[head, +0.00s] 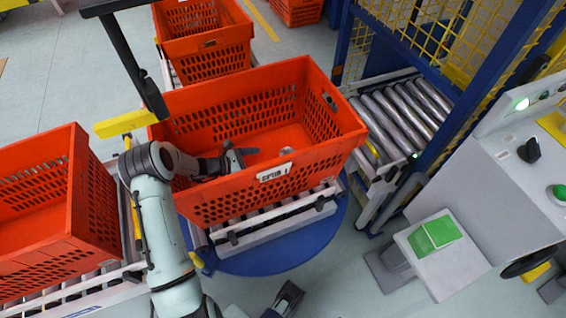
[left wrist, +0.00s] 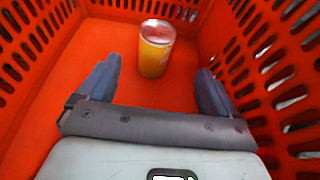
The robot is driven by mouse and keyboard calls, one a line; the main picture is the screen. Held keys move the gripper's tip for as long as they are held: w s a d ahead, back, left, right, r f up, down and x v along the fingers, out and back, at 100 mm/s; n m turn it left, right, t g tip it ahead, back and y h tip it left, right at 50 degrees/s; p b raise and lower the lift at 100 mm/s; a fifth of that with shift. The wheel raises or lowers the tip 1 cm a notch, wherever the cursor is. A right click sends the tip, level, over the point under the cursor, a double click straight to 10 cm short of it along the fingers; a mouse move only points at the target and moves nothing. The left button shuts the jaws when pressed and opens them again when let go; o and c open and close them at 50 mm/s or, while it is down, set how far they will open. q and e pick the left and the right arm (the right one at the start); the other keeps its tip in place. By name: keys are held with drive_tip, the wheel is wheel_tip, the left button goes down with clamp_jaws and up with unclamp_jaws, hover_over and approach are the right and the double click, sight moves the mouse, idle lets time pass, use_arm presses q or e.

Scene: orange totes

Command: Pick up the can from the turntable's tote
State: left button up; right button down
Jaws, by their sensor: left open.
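The turntable's tote (head: 200,112) is orange with slotted walls and sits on rollers above the blue round turntable (head: 285,258). In the left wrist view a yellow-orange can (left wrist: 156,52) with a reddish top stands upright on the tote floor. My left gripper (head: 242,158) reaches down inside the tote. Its jaws (left wrist: 158,75) are open and empty, with the can ahead of them, roughly in line with the gap. In the head view a small pale spot by the near wall may be the can's top. A dark gripper at the bottom edge (head: 286,298) appears to be my right one.
Another orange tote (head: 85,200) stands on rollers at left, and one (head: 205,45) stands behind. The tote walls rise closely around my left gripper. A roller conveyor (head: 405,115) with a blue frame and a control panel (head: 530,150) are at right.

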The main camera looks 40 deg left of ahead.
sight(282, 155)
use_arm(q)
drive_tip(key=b+x, duration=0.1)
drive_tip(key=x, duration=0.6)
drive_tip(key=shift+w+d, duration=0.1)
drive_tip(key=shift+w+a+r+b+x, duration=0.15)
drive_tip(key=shift+b+x, duration=0.2)
drive_tip(key=shift+x, duration=1)
drive_tip(key=shift+w+a+r+b+x, duration=0.15)
drive_tip(key=shift+b+x, duration=0.2)
drive_tip(key=shift+x, duration=1)
drive_tip(key=c, duration=1.3)
drive_tip(key=shift+r, duration=0.1)
use_arm(e)
drive_tip(key=shift+t+h, duration=0.3)
drive_tip(key=shift+t, duration=0.3)
drive_tip(key=w+f, duration=0.1)
drive_tip(key=w+d+f, duration=0.2)
drive_tip(key=w, duration=0.1)
drive_tip(key=shift+w, duration=0.1)
use_arm(q)
drive_tip(key=shift+r, duration=0.1)
